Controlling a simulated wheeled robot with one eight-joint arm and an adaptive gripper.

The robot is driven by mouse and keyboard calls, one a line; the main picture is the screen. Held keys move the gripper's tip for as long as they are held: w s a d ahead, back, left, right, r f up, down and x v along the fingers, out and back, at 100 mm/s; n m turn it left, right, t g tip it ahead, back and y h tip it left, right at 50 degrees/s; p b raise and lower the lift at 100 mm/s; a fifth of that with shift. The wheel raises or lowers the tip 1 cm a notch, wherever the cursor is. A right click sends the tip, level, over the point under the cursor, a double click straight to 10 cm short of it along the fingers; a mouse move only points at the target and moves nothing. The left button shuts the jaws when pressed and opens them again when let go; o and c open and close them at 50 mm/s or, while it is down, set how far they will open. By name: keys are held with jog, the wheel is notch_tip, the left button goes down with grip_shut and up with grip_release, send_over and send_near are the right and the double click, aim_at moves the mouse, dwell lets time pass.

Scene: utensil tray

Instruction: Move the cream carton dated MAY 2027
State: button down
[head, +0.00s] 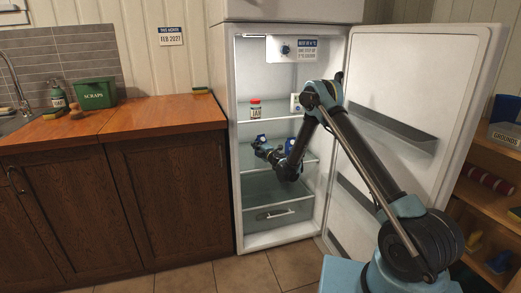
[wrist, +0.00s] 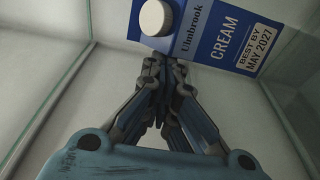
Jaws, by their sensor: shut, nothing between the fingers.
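The cream carton (wrist: 220,38) is blue with a white cap. It reads "Ulmbrook", "CREAM" and "BEST BY MAY 2027" in the wrist view. My gripper (wrist: 163,68) is shut and empty, its fingertips close in front of the carton; I cannot tell whether they touch it. In the head view my gripper (head: 262,150) is inside the open fridge at a middle shelf. Two small blue items show there, one by the gripper (head: 260,139) and one partly behind my arm (head: 290,144); their print is too small to read.
The fridge door (head: 415,85) stands open to the right. A red-lidded jar (head: 255,108) and a small white carton (head: 295,102) stand on the shelf above. Fridge walls and shelves are close around my gripper. A wall sign (head: 170,36) reads "THIS MONTH FEB 2027".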

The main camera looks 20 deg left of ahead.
aim_at(262, 142)
jog(key=w, duration=0.1)
jog(key=w+d, duration=0.1)
jog(key=w, duration=0.1)
jog(key=w+d, duration=0.1)
jog(key=shift+w+d, duration=0.15)
